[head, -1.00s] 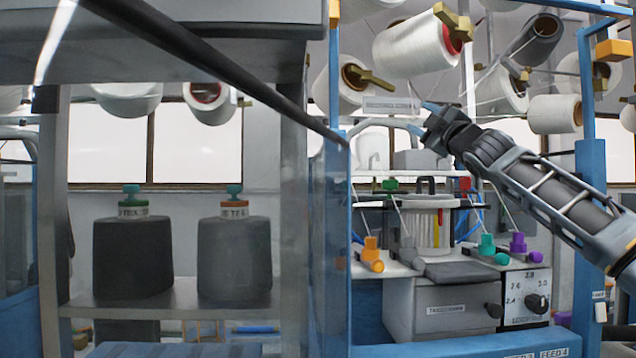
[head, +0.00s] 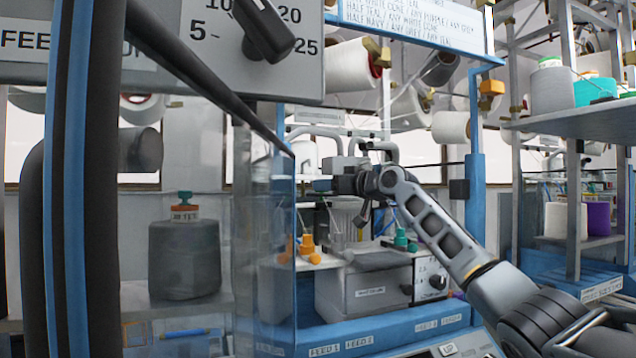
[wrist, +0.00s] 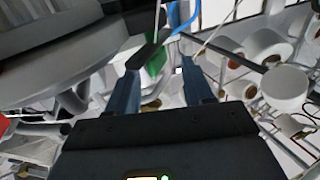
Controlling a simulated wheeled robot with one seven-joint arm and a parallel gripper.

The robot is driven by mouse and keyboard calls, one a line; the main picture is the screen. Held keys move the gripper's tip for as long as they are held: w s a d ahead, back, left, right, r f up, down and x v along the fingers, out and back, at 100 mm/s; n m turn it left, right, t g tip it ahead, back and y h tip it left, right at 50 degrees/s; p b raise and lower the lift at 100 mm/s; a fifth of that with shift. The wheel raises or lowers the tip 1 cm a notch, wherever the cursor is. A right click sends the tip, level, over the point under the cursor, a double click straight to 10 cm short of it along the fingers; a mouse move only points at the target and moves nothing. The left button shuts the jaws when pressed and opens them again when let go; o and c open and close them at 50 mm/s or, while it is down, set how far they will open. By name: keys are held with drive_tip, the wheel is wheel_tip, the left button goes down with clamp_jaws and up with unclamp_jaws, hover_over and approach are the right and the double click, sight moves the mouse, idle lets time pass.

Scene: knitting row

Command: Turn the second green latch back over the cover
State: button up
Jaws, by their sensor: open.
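In the wrist view a green piece (wrist: 154,60), which looks like a green latch, shows between and just beyond the fingertips of my gripper (wrist: 160,72). The fingers are apart and nothing is held. I cannot tell whether either finger touches the green piece. A dark bar lies beside it and hides part of it. In the head view my gripper (head: 322,186) is in front of the machine's upper part, above a pale ribbed cylinder (head: 345,218). My gripper and wrist hide most of the area there, so the cover and the second green latch cannot be made out.
Below my gripper are an orange knob (head: 307,246), a teal knob (head: 401,240) and a grey box (head: 365,291) with a dial. A clear panel with a blue frame (head: 270,230) stands close on the left. White cones (head: 451,127) hang above. A blue post (head: 475,200) stands behind my arm.

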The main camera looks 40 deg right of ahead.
drive_tip(key=shift+w+p, duration=0.35)
drive_tip(key=shift+w, duration=1.35)
clamp_jaws()
